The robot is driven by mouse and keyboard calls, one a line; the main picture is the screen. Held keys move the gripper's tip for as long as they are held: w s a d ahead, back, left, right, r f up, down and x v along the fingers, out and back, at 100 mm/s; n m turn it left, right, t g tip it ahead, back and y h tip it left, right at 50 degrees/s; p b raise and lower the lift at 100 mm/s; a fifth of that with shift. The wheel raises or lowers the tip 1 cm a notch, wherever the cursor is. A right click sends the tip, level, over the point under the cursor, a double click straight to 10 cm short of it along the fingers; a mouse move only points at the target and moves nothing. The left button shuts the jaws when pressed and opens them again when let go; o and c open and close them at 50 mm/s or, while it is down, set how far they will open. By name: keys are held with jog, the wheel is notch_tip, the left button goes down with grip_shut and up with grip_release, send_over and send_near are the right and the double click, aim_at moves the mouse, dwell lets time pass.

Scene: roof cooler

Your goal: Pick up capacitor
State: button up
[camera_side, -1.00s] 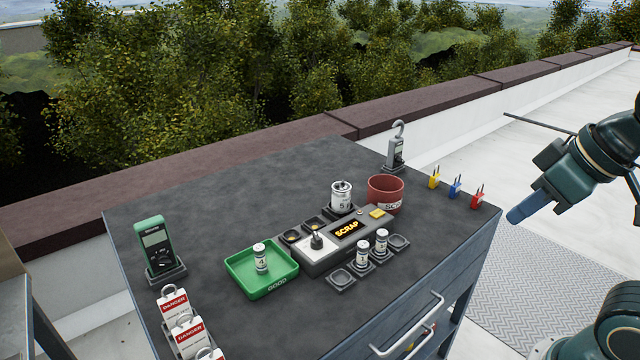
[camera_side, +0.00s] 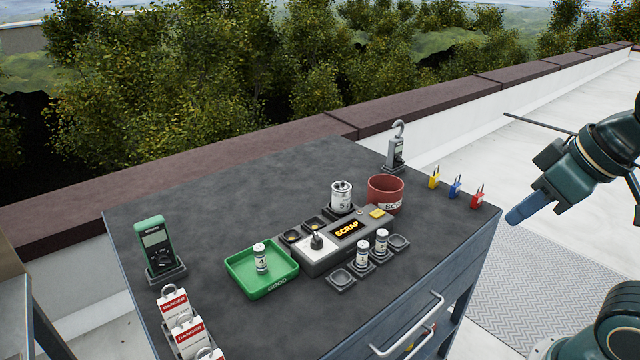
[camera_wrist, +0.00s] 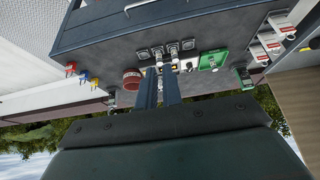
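Several white cylindrical capacitors stand upright on the dark bench. One marked 4 (camera_side: 261,258) stands in the green tray (camera_side: 284,283). Two small ones, a left one (camera_side: 362,252) and a right one (camera_side: 381,241), stand in holders before the grey tester (camera_side: 317,261), whose display reads SCRAP. A wider one marked 5 (camera_side: 341,195) stands in a holder behind the tester. My gripper (camera_side: 518,213) is off the bench's right side, far from all of them. In the wrist view my gripper (camera_wrist: 160,72) shows two fingers with a narrow empty gap; it is open.
A red scrap bin (camera_side: 385,194) stands behind the tester. A hanging scale (camera_side: 397,152), coloured padlocks (camera_side: 455,187), a green meter (camera_side: 157,247) and danger tags (camera_side: 183,330) sit around the bench edges. The back left of the bench (camera_side: 240,195) is clear.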

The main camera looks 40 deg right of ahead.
jog(key=o, duration=1.3)
jog(key=w+d+r+m, duration=0.1)
jog(key=w+d+r, duration=0.1)
jog(key=w, duration=1.8)
jog(key=w+d+f, duration=0.1)
jog(key=w+f, duration=0.4)
jog(key=w, duration=0.4)
jog(key=w+d+f+g, duration=0.1)
jog(key=w+d+f, duration=0.1)
jog(key=w+f, duration=0.4)
jog(key=w, duration=0.3)
jog(key=shift+m+h, duration=0.3)
jog(key=shift+m, duration=0.1)
jog(key=shift+w+d+f, duration=0.1)
